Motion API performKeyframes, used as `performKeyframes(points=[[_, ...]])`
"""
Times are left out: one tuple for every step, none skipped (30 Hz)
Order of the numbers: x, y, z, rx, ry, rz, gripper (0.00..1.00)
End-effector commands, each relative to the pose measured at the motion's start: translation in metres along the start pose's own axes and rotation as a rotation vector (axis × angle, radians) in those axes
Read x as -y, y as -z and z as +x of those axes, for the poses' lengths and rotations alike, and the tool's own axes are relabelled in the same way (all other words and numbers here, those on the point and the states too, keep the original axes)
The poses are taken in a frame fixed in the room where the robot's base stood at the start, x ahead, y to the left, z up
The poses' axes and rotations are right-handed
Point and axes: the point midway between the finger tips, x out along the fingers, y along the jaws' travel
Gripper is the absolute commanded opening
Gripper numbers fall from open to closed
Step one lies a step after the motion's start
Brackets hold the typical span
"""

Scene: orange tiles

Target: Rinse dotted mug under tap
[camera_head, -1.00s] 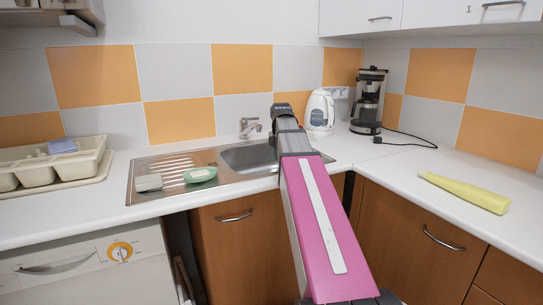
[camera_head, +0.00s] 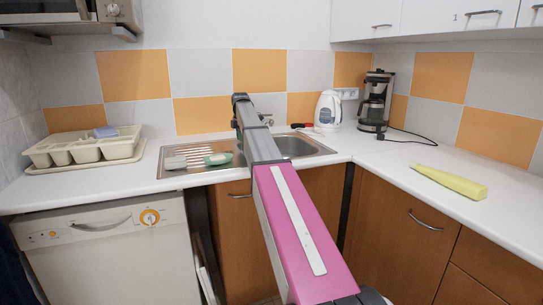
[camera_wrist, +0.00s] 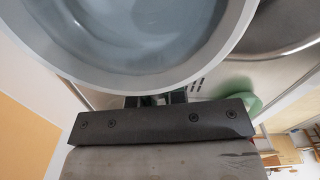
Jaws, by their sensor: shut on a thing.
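In the wrist view, a round grey-blue vessel (camera_wrist: 135,75), seen into its hollow, fills the top; I take it for the mug, but no dots show. My gripper (camera_wrist: 157,99) is shut on it at the near side. In the head view, my arm hides the mug and the fingers. The tap (camera_head: 268,122) shows partly behind my arm, at the back of the steel sink. The sink basin (camera_head: 302,147) lies right of my arm; a curved steel edge (camera_wrist: 285,45) also shows in the wrist view.
A cream rack (camera_head: 85,152) stands left. A kettle (camera_head: 328,110), a coffee maker (camera_head: 375,102) and a yellow object (camera_head: 450,181) are right. The counter between rack and sink is clear.

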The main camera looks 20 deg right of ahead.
Motion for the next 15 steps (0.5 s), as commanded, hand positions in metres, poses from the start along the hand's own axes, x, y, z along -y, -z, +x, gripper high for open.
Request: performKeyframes(points=[[-0.004,-0.001,-0.001,0.0,-0.002,0.003,0.0],[-0.004,-0.001,0.0,-0.001,-0.004,0.003,0.0],[-0.004,-0.001,0.001,-0.004,-0.009,0.004,0.0],[-0.003,-0.001,0.001,-0.008,-0.014,0.004,0.0],[-0.002,-0.001,0.002,-0.011,-0.019,0.004,0.0],[-0.001,-0.002,0.003,-0.017,-0.029,0.004,0.0],[0.0,-0.002,0.004,-0.021,-0.039,0.004,0.0],[0.002,-0.003,0.005,-0.027,-0.049,0.004,0.0],[0.003,-0.003,0.007,-0.037,-0.063,0.004,0.0],[0.004,-0.004,0.008,-0.043,-0.075,0.005,0.0],[0.005,-0.004,0.01,-0.05,-0.088,0.005,0.0],[0.007,-0.005,0.012,-0.06,-0.105,0.004,0.0],[0.007,-0.005,0.013,-0.067,-0.118,0.004,0.0],[0.008,-0.006,0.014,-0.075,-0.131,0.004,0.0],[0.009,-0.006,0.016,-0.084,-0.148,0.004,0.0]])
